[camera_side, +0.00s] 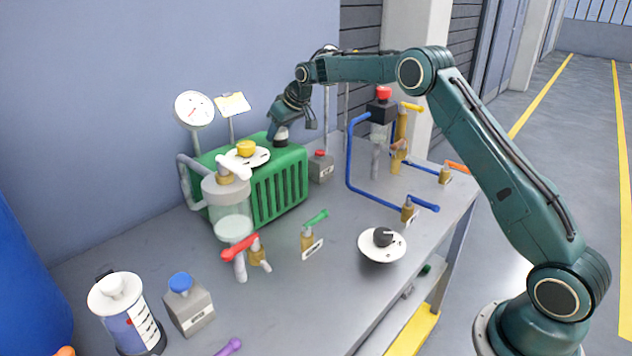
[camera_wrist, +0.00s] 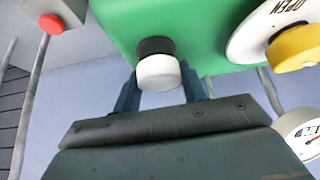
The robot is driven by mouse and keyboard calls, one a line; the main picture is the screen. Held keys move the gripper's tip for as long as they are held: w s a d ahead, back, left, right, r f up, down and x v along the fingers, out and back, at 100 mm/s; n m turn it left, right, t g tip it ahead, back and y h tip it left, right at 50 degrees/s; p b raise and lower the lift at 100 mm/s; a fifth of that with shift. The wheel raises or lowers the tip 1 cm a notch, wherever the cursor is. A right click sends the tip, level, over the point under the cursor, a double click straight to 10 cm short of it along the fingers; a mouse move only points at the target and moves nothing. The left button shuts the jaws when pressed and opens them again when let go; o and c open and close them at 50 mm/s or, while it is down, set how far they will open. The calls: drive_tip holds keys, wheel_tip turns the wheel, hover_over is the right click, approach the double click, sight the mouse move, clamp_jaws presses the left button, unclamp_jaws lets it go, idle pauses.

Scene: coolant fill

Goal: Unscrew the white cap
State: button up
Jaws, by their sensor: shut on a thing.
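The white cap (camera_wrist: 158,73) sits on a black neck (camera_wrist: 156,46) on top of the green ribbed housing (camera_wrist: 115,22). In the wrist view my gripper (camera_wrist: 160,82) has one dark finger on each side of the cap and is shut on it. In the side view my gripper (camera_side: 281,137) points down at the back right of the green housing (camera_side: 280,190). I cannot tell whether the cap has turned or lifted from the neck.
A yellow knob (camera_side: 246,148) on a round white plate is beside the cap; the wrist plate reads OPEN. A clear cylinder (camera_side: 229,212) stands in front of the housing. A grey box with a red button (camera_side: 320,166) and blue pipe (camera_side: 352,150) are to the right.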

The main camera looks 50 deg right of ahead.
sight(280, 129)
drive_tip(key=shift+n+y, duration=0.5)
drive_tip(key=shift+n, duration=0.5)
drive_tip(key=shift+r, duration=0.4)
drive_tip(key=shift+r, duration=2)
drive_tip(key=shift+s+a, duration=0.1)
drive_tip(key=shift+s, duration=0.05)
